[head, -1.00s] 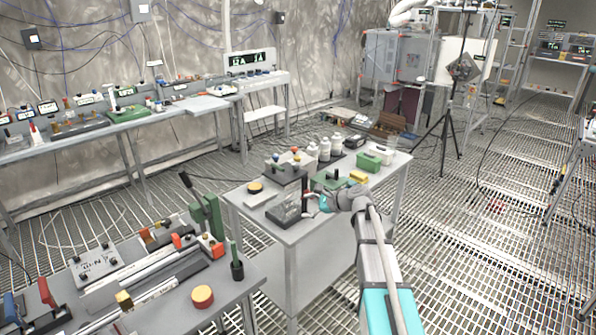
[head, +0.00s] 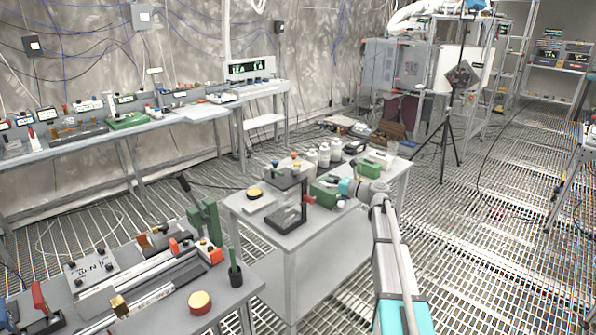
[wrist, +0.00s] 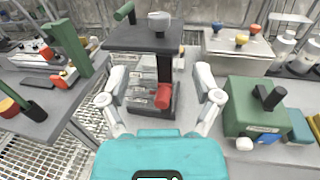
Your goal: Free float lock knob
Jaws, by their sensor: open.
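In the wrist view a red knob (wrist: 163,97) sits low on the front of a dark-framed device (wrist: 150,40) with a clear chamber. I take it for the float lock knob; it carries no readable label. My gripper (wrist: 161,76) is open, with one finger on each side of the knob in the picture and nothing between them. I cannot tell how far the fingertips are from the knob. In the head view the device (head: 304,206) stands on the middle bench, and my gripper (head: 340,187) is at its right.
A green box with a black handle (wrist: 256,107) stands close to the right of my gripper in the wrist view. A metal box with coloured knobs (wrist: 238,46) is behind it. A green lever (wrist: 66,45) rises at left. White bottles (head: 312,158) stand at the bench's back.

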